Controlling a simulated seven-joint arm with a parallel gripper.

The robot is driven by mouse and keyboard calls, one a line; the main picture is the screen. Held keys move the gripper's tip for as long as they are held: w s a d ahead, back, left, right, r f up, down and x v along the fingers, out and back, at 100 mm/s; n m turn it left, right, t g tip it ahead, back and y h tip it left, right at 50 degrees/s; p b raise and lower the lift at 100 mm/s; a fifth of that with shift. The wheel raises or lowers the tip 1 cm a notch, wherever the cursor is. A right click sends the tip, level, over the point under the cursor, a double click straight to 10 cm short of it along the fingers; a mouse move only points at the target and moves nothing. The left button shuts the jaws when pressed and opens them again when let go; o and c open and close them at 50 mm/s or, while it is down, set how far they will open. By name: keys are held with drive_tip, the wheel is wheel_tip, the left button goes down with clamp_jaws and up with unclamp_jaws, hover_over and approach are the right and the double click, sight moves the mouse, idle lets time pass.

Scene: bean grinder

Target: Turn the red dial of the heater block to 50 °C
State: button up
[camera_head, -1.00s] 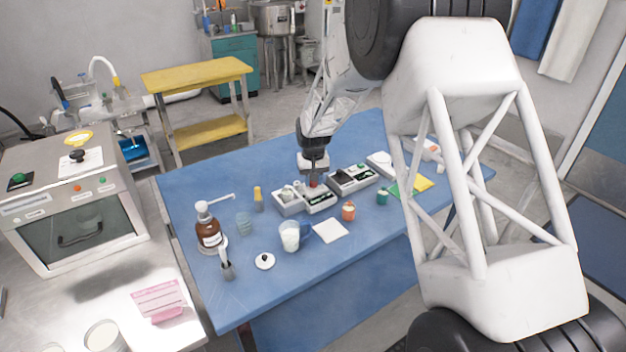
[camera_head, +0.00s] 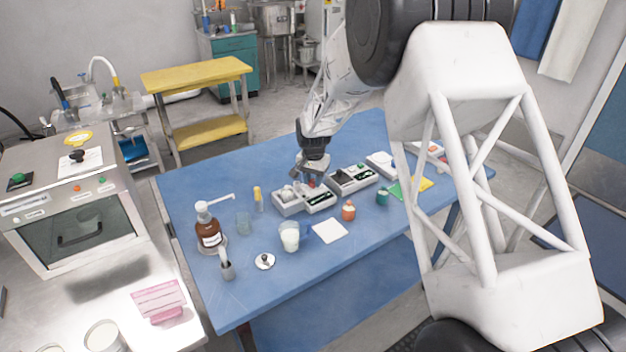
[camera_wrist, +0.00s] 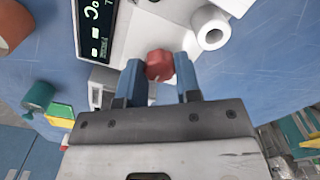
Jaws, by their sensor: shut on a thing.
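The red dial (camera_wrist: 159,65) of the heater block shows in the wrist view between the two blue fingers of my gripper (camera_wrist: 160,78). My gripper is shut on the dial. The heater block (camera_wrist: 140,28) is white, with a dark display (camera_wrist: 97,25) on its face; the reading is cut off and too small to make out. In the head view my gripper (camera_head: 311,178) is over the heater block (camera_head: 288,207), at the middle of the blue table (camera_head: 205,285). The dial is a small red spot there, partly hidden by the gripper.
A second instrument (camera_head: 352,180) stands right of the heater block. An orange bottle (camera_head: 348,211) and a green one (camera_head: 382,197) stand in front of it. A beaker (camera_head: 290,237), a white pad (camera_head: 330,231) and a brown bottle (camera_head: 209,232) stand nearby.

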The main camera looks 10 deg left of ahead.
sight(313, 181)
drive_tip(key=o, duration=0.9)
drive_tip(key=shift+r, duration=0.1)
drive_tip(key=shift+r, duration=3.8)
